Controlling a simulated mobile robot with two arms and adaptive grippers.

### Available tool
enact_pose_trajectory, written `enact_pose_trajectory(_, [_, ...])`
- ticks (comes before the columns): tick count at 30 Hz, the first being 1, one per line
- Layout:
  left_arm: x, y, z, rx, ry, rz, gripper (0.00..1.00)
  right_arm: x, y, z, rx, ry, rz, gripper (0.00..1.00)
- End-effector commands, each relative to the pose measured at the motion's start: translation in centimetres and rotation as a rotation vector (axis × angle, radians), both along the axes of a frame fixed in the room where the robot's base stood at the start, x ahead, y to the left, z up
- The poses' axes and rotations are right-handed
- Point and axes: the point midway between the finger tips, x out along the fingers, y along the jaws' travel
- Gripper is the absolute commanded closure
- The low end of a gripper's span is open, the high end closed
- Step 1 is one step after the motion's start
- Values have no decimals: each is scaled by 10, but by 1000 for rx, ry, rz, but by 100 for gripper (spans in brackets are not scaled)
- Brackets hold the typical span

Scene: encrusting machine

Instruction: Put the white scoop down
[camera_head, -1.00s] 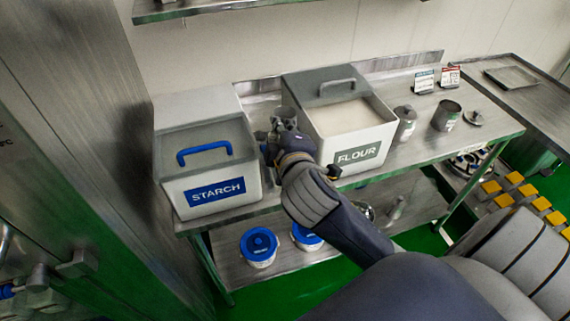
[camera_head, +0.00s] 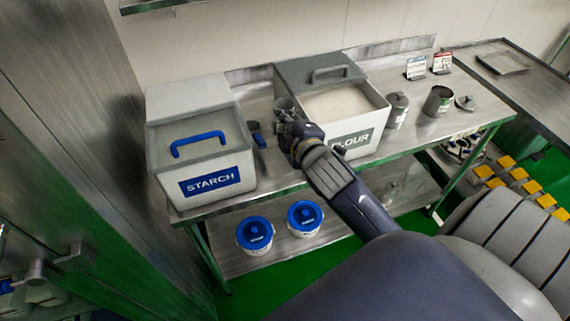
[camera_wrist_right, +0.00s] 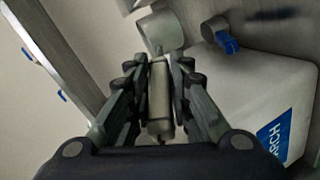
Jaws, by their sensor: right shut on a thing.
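My right gripper (camera_head: 287,120) is between the starch bin (camera_head: 206,184) and the open flour bin (camera_head: 372,142). In the right wrist view, its fingers (camera_wrist_right: 158,85) are shut on the pale handle of the white scoop (camera_wrist_right: 158,103). The scoop's bowl (camera_wrist_right: 162,32) points away beyond the fingertips, and in the head view it (camera_head: 285,103) looks grey beside the flour bin. I cannot tell whether the scoop touches the table (camera_head: 283,180). My left gripper is not in view.
A blue-handled scoop (camera_head: 259,139) lies between the bins, beside my gripper; its handle (camera_wrist_right: 228,42) shows in the wrist view. The starch bin's lid is closed. Metal canisters (camera_head: 397,110) stand right of the flour bin. Blue-lidded tubs (camera_head: 255,234) are on the lower shelf.

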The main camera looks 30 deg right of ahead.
Motion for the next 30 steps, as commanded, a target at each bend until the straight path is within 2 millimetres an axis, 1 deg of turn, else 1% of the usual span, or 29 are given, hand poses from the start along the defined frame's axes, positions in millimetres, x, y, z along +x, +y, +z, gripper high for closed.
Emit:
enact_pose_trajectory(1, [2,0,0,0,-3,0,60,-1,0,-16,2,5,-2,100])
enact_pose_trajectory(6, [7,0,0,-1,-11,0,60,-1,0,-62,3,4,-2,100])
enact_pose_trajectory(9, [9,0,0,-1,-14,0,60,0,0,-86,2,3,-1,100])
enact_pose_trajectory(12, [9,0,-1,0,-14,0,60,0,0,-104,1,1,0,100])
enact_pose_trajectory(15, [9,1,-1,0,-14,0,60,0,0,-115,1,-2,-1,100])
enact_pose_trajectory(18, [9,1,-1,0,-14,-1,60,1,0,-121,0,-3,0,100])
enact_pose_trajectory(24, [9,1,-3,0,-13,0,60,0,0,-148,1,-1,-2,100])
enact_pose_trajectory(27, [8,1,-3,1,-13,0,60,0,0,-155,0,-2,0,100])
enact_pose_trajectory(30, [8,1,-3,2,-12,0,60,1,0,-155,-1,-5,1,100])
